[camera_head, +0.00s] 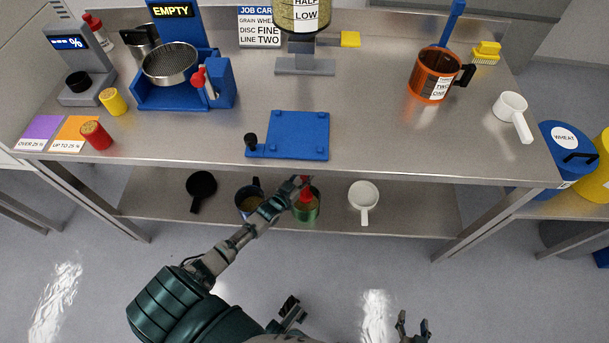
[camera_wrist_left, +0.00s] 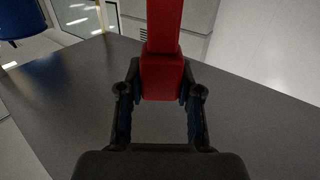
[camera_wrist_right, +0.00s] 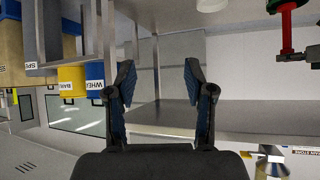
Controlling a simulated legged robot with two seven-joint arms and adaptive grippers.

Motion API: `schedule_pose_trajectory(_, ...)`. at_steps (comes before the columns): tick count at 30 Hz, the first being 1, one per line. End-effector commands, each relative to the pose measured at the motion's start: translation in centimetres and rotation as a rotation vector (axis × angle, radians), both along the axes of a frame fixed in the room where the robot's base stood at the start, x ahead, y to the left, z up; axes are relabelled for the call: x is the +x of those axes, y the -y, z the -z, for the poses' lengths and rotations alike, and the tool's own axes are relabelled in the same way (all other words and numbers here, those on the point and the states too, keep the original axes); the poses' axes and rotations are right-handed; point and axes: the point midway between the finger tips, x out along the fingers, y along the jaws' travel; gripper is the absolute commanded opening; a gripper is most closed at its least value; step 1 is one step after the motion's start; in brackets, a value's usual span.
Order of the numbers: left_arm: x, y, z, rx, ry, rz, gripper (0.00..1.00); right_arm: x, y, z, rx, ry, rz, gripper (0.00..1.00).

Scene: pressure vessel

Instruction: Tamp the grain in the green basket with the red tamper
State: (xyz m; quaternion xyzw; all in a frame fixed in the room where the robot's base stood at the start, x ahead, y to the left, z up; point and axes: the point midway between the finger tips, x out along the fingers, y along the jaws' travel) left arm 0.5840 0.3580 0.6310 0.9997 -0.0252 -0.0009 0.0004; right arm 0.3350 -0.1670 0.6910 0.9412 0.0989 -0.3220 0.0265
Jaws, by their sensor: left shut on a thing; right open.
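The green basket (camera_head: 308,215) stands on the lower shelf, below the front edge of the bench. My left gripper (camera_head: 298,184) reaches down to it from the left and is shut on the red tamper (camera_head: 306,195). The tamper's red handle (camera_wrist_left: 163,75) sits between the fingers in the left wrist view. The tamper appears upright over or inside the basket mouth; whether it touches the grain is hidden. Part of the red tamper (camera_wrist_right: 287,22) also shows in the right wrist view. My right gripper (camera_head: 412,326) is open and empty, low in front of the bench; its spread fingers show in the right wrist view (camera_wrist_right: 159,75).
On the lower shelf, a dark blue basket (camera_head: 249,208) stands left of the green one. A black pan (camera_head: 201,188) lies farther left and a white scoop (camera_head: 363,197) to the right. The bench top (camera_head: 370,135) above overhangs them. The shelf's right part is clear.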

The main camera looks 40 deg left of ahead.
Motion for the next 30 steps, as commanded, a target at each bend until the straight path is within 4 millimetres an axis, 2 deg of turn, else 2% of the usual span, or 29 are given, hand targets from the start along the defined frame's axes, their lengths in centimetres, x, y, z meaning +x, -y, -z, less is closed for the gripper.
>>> schedule_pose_trajectory(1, 0.1, 0.0, -0.6, 0.000, 0.005, 0.000, 0.00, -0.3, 0.2, 0.0, -0.007, -0.023, 0.001, 0.53)
schedule_pose_trajectory(18, 0.1, 0.0, -2.5, 0.000, 0.004, 0.000, 0.00, -5.4, 2.1, 2.4, -0.080, -0.325, 0.015, 0.53)
schedule_pose_trajectory(30, 0.1, 0.0, -2.5, 0.000, 0.003, 0.000, 0.00, -6.0, 2.3, 2.7, -0.088, -0.356, 0.017, 0.53)
